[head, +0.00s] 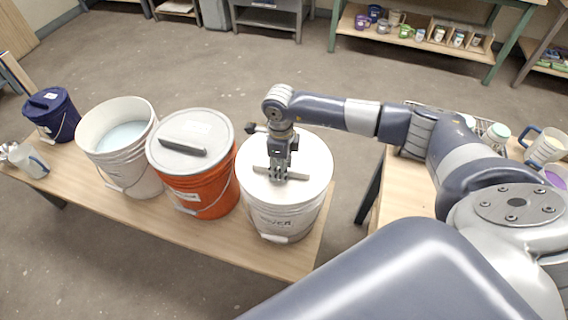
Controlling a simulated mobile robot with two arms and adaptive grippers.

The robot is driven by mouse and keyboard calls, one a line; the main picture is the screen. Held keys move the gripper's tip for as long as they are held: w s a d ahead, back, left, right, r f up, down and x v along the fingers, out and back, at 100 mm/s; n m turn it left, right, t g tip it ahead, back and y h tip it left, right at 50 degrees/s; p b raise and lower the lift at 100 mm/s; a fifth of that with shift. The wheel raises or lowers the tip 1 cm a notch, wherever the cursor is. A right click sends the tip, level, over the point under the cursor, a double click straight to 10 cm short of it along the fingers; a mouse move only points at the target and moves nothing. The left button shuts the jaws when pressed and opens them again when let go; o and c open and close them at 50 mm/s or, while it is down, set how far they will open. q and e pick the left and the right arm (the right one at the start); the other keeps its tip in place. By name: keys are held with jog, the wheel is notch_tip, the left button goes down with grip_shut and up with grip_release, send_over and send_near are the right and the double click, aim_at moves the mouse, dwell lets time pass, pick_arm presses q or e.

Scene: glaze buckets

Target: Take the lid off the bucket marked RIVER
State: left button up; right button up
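The white bucket (283,220) at the right end of the low bench carries dark lettering that seems to read RIVER. Its pale grey lid (312,155) sits on top, with a grey bar handle (298,176) across the middle. My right gripper (278,175) points down at the middle of this handle, with its fingertips at the bar. The gripper hides part of the handle, and I cannot tell whether the fingers are closed on it. My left gripper is not in view.
Left along the bench (187,222) stand an orange bucket (205,195) with a grey lid, an open white bucket (130,165) of pale glaze, a dark blue lidded bucket (52,118) and a jug (30,162). Another table (372,212) with cups is at right.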

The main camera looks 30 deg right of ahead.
grip_shut()
jog(key=shift+r, duration=0.1)
